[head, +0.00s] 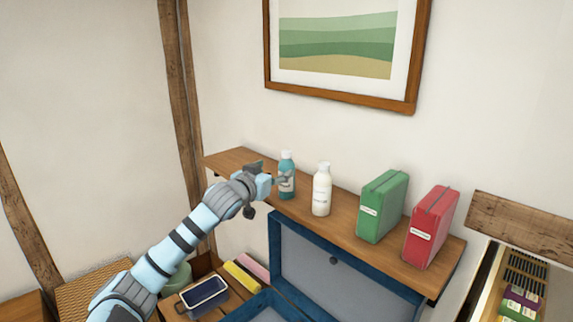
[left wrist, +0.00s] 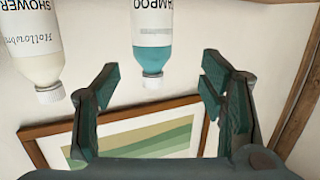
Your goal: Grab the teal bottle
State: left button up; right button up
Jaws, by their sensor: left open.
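The teal bottle (head: 287,162) with a white cap and a white label stands upright on the wooden wall shelf. My left gripper (head: 274,178) is in front of and just left of it, partly covering it. The left wrist view is upside down: the teal bottle (left wrist: 152,57) hangs cap-down there, in line with the gap between the open fingers of my left gripper (left wrist: 160,88). The gap is empty, with the bottle beyond the fingertips. I cannot tell how far. My right gripper is out of view.
A white bottle (head: 321,190), also in the left wrist view (left wrist: 32,45), stands right of the teal one. A green box (head: 382,208) and red box (head: 431,228) stand farther right on the shelf (head: 232,160). Below are an open blue case (head: 330,285) and dark tray (head: 204,294).

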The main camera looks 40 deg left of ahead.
aim_at(283, 172)
pick_arm(q)
jog(key=x, duration=0.2)
jog(key=f+x, duration=0.1)
jog(key=x, duration=0.2)
jog(key=d+p+x, duration=0.1)
jog(key=x, duration=0.2)
jog(key=shift+w+f, duration=0.15)
jog(key=shift+w, duration=0.05)
jog(key=shift+s, duration=0.1)
jog(key=c, duration=1.5)
